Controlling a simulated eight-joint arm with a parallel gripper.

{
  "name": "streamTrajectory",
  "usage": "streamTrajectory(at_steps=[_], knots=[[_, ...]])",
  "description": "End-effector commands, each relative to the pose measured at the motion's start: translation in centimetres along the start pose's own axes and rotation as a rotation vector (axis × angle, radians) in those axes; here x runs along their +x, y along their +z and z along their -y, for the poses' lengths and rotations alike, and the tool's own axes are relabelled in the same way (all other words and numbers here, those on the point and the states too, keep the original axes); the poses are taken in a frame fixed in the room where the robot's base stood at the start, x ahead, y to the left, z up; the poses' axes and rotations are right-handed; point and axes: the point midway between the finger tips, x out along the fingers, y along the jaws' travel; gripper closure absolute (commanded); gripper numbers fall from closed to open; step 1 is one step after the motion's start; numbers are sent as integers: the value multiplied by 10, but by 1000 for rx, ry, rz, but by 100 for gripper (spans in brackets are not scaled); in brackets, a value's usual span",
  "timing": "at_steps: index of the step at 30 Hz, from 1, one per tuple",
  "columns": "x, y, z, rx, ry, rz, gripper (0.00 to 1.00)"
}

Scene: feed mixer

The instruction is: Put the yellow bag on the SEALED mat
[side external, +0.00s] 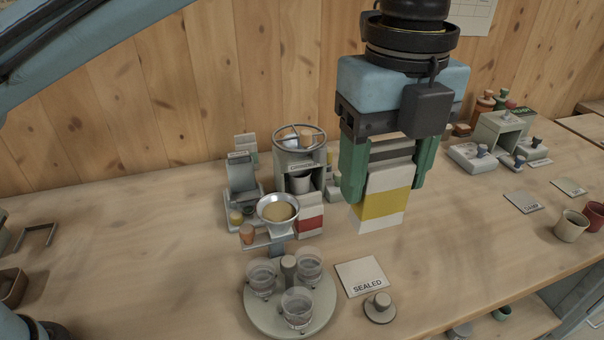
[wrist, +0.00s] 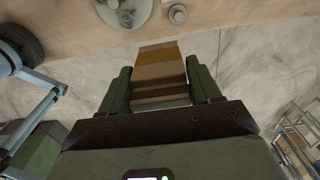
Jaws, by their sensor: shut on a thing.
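The yellow bag (side external: 384,204) is white with a yellow band and hangs upright between the green fingers of my gripper (side external: 384,170). My gripper is shut on it. In the side external view the bag is above and behind the SEALED mat (side external: 361,276), a small white square lying flat and bare near the front of the table. In the wrist view the bag (wrist: 161,72) shows between both fingers of my gripper (wrist: 160,90). I cannot tell exactly how high its bottom is above the table.
A round tray (side external: 258,320) with several glass jars stands left of the mat. A grey knobbed disc (side external: 380,308) lies just in front of the mat. A red-banded bag (side external: 310,218) stands by the mixer (side external: 300,160). Cups (side external: 571,226) stand at right. The table between mat and cups is clear.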

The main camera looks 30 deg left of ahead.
Motion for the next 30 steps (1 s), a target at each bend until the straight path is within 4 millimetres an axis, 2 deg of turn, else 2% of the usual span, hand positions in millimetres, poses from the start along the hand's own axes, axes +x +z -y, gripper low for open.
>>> streamTrajectory(at_steps=[3,12,19,24,30], knots=[[1,-27,3,5,0,0,75],[32,-24,2,0,0,0,75],[80,-24,3,0,0,0,75],[107,-24,3,0,0,0,75],[122,-16,6,-2,0,0,75]])
